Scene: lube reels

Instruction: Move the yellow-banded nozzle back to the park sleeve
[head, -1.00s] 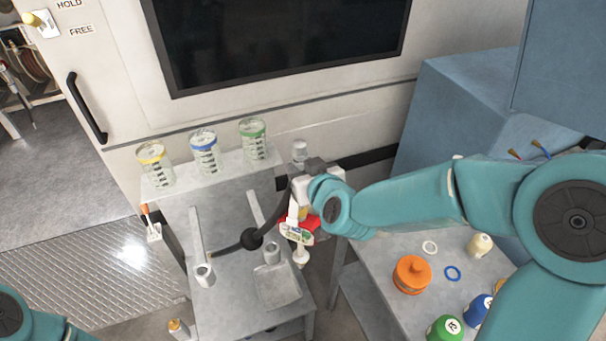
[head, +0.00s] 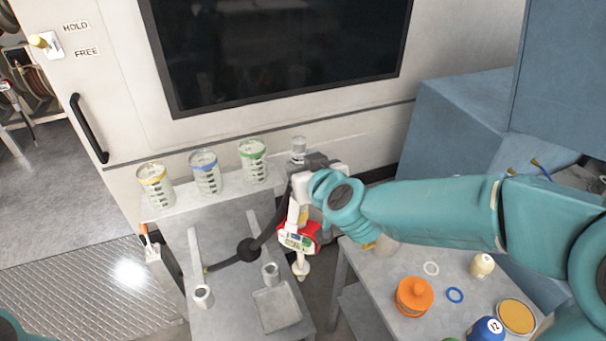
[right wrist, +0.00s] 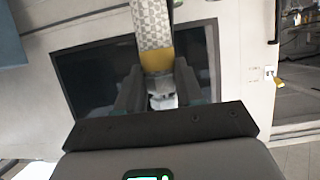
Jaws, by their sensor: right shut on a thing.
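My right gripper (head: 303,190) is shut on the yellow-banded nozzle, which hangs roughly upright, with a red and white body (head: 298,238) and a pale tip (head: 302,269). In the right wrist view the yellow band (right wrist: 157,60) sits between the fingers (right wrist: 158,85), below a grey patterned part. The nozzle is over or beside the right edge of the grey bench; its exact height is unclear. Which is the park sleeve is not marked. My left gripper is out of view.
A black hose with a ball (head: 248,250) crosses the bench. Jars banded yellow (head: 155,185), blue (head: 206,174) and green (head: 253,162) line the back shelf. A shallow tray (head: 277,310) lies in front. An orange container (head: 413,297) stands on the right table.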

